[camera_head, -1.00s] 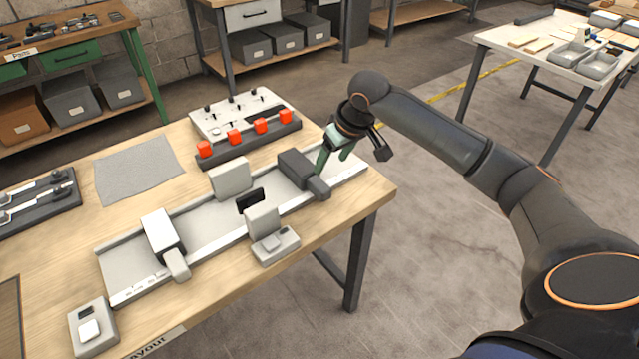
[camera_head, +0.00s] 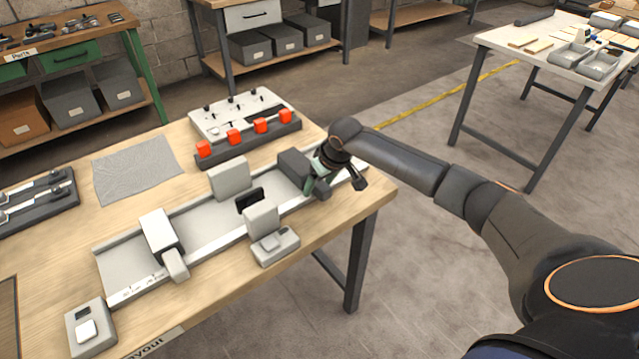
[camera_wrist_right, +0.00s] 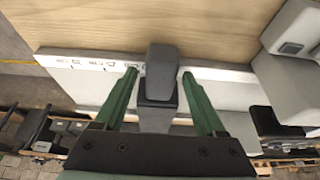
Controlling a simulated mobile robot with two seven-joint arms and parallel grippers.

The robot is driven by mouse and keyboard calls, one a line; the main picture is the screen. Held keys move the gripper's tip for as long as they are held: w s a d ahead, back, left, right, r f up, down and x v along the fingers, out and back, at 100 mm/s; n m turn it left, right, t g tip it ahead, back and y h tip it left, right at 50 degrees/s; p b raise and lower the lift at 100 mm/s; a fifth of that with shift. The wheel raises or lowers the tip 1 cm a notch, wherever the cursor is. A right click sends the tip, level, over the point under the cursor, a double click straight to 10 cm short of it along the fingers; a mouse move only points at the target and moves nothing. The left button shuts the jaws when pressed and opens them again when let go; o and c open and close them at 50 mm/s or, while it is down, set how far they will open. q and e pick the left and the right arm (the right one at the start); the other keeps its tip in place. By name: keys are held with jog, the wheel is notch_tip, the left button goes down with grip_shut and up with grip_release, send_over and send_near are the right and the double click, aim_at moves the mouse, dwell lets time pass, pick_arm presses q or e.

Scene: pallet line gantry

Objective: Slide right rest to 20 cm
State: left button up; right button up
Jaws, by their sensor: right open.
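The right rest is the dark grey block (camera_head: 294,167) near the right end of the pale rail (camera_head: 211,227). Its front handle lies by my right gripper (camera_head: 312,186). In the right wrist view the rest (camera_wrist_right: 161,80) sits between the two green fingers of the right gripper (camera_wrist_right: 164,88), with a gap on each side. The gripper is open. Scale marks (camera_wrist_right: 95,67) show along the rail edge in the wrist view. The left rest is a light grey block (camera_head: 160,233) on the left part of the rail. My left gripper is out of view.
Two pale upright blocks (camera_head: 230,179) and (camera_head: 262,220) flank the rail's middle around a small black piece (camera_head: 250,201). Behind stands a panel with several red blocks (camera_head: 234,137). A grey button box (camera_head: 91,329) is at the front left. A grey mat (camera_head: 137,168) lies flat.

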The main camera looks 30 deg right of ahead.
jog(key=shift+c, duration=0.4)
grip_shut()
dwell(0.9)
